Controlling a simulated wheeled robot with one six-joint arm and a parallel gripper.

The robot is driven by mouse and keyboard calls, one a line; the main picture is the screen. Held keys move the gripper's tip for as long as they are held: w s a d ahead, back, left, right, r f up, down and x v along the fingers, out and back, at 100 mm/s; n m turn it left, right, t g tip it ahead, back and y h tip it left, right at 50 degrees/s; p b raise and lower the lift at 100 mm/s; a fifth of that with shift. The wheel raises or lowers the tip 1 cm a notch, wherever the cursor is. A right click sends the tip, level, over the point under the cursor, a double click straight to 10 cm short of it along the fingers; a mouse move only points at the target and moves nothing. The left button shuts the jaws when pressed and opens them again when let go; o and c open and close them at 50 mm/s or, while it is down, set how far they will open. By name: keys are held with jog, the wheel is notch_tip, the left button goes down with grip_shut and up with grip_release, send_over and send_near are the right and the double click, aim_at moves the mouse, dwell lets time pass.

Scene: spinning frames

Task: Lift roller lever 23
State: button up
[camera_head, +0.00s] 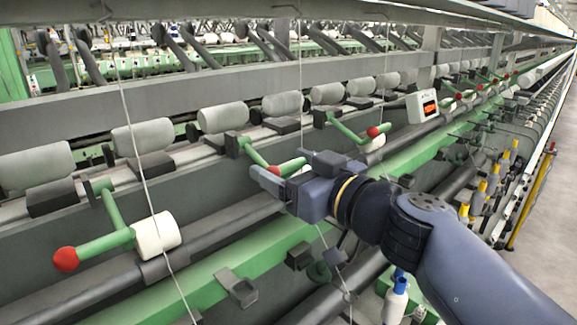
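Several green roller levers with red ball ends line the machine; no number is readable, so I cannot tell which is 23. The middle green lever (255,155) has its red ball (274,170) right beside my gripper (272,178). The nearest lever (113,208), at left, hangs down with a red ball (66,259) and white roller (157,234). Another lever (346,131) is farther right.
Grey rollers (222,116) run in a row behind the levers. A thin thread (140,170) crosses the left side. A small white display box (422,106) stands farther along. Yellow-topped bobbins (481,190) are at right, with open floor (555,230) beyond.

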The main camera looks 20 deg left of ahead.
jog(key=c, duration=1)
jog(key=shift+o, duration=0.2)
jog(key=shift+r, duration=0.15)
jog(key=r+p, duration=0.1)
jog(key=r+h+p, duration=0.1)
jog(key=p, duration=0.1)
jog(key=shift+w+a+r+g, duration=0.1)
jog(key=shift+a+r+g, duration=0.1)
jog(key=shift+g, duration=0.1)
jog(key=shift+a+r+p, duration=0.15)
jog(key=shift+r+p, duration=0.4)
jog(key=shift+r, duration=0.05)
jog(key=shift+w+a+r, duration=0.55)
jog(key=shift+a+r, duration=0.45)
jog(key=shift+r, duration=0.45)
jog(key=shift+w+a+r, duration=0.55)
jog(key=shift+a+r, duration=0.5)
jog(key=shift+r, duration=0.4)
jog(key=shift+w+a+r, duration=0.55)
jog(key=shift+a+r, duration=0.45)
jog(key=shift+r, duration=0.45)
